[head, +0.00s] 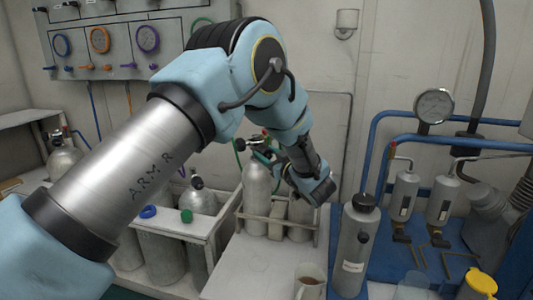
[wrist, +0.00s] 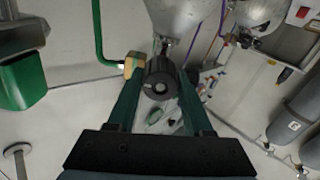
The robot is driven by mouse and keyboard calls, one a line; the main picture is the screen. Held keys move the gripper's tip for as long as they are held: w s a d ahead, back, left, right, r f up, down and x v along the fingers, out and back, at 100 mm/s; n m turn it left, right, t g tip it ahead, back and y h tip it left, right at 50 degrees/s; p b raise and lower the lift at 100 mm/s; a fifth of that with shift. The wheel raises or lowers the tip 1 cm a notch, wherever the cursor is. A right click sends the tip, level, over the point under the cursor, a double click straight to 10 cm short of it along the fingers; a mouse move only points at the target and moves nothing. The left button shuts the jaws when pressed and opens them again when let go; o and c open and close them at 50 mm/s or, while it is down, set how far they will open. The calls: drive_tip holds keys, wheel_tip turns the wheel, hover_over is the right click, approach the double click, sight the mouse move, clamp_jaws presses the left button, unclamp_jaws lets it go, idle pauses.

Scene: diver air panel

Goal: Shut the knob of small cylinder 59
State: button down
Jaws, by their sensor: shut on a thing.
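A small silver cylinder (head: 256,195) stands upright in a low rack (head: 276,222) on the white bench; its number cannot be read. My gripper (head: 262,153) is at the valve on top of this cylinder. In the wrist view the gripper (wrist: 160,88) has its two green fingers on either side of a round black knob (wrist: 159,85), shut on it. The cylinder's rounded metal body (wrist: 182,15) shows just beyond the knob. Whether the valve is open or shut cannot be told. My arm hides part of the wall behind.
Another small cylinder (head: 299,216) stands to the right in the rack, partly behind my gripper. Larger cylinders (head: 162,257) stand in a white frame to the left. A grey bottle (head: 354,245) and a mug (head: 310,282) stand at the front right. A gauge panel hangs behind.

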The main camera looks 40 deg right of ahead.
drive_tip(key=shift+c, duration=1.5)
unclamp_jaws()
drive_tip(key=b+v, duration=0.1)
drive_tip(key=v, duration=0.9)
drive_tip(key=shift+s, duration=0.4)
drive_tip(key=shift+a, duration=0.15)
